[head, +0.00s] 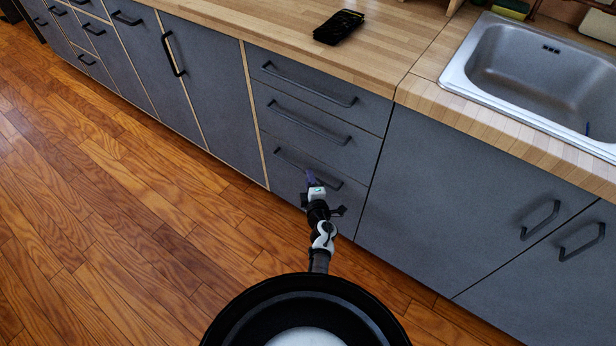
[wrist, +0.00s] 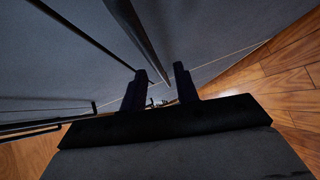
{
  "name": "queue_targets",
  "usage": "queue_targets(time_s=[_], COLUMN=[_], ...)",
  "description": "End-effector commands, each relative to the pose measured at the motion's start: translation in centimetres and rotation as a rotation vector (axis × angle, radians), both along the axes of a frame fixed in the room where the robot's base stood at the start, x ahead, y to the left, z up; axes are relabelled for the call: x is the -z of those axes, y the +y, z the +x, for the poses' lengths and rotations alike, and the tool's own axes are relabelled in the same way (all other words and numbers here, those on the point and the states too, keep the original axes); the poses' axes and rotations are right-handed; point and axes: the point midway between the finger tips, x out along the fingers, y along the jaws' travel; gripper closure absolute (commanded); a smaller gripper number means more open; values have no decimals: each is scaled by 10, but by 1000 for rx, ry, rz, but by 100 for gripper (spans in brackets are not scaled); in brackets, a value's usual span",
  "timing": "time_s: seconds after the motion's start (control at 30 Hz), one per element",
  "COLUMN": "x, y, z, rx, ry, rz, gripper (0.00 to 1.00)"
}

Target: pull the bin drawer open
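A stack of three grey drawers with long dark bar handles stands left of the sink; no label shows which is the bin drawer. My gripper (head: 313,182) is at the bottom drawer (head: 285,183), by the middle of its handle (head: 290,160). All three drawers look shut. In the wrist view my gripper (wrist: 160,70) has its two dark fingers apart. A dark bar (wrist: 136,38) runs down between the fingertips; I cannot tell whether they touch it. The arm covers part of the bottom drawer front.
Cupboard doors with bar handles (head: 540,220) stand right, under the sink (head: 540,75). More grey cabinets (head: 200,80) line the left. A black object (head: 339,27) lies on the wooden counter (head: 270,25). The wooden floor (head: 110,220) is clear.

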Motion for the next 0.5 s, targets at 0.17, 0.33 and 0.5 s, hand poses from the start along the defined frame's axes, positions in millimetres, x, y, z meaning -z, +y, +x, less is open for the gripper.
queue_targets(time_s=[0.17, 0.33, 0.5], x=[5, 4, 4], y=[4, 5, 5], z=[21, 29, 29], rx=[-3, 0, 0], ry=[0, 0, 0], rz=[0, 2, 2], gripper=[70, 70, 70])
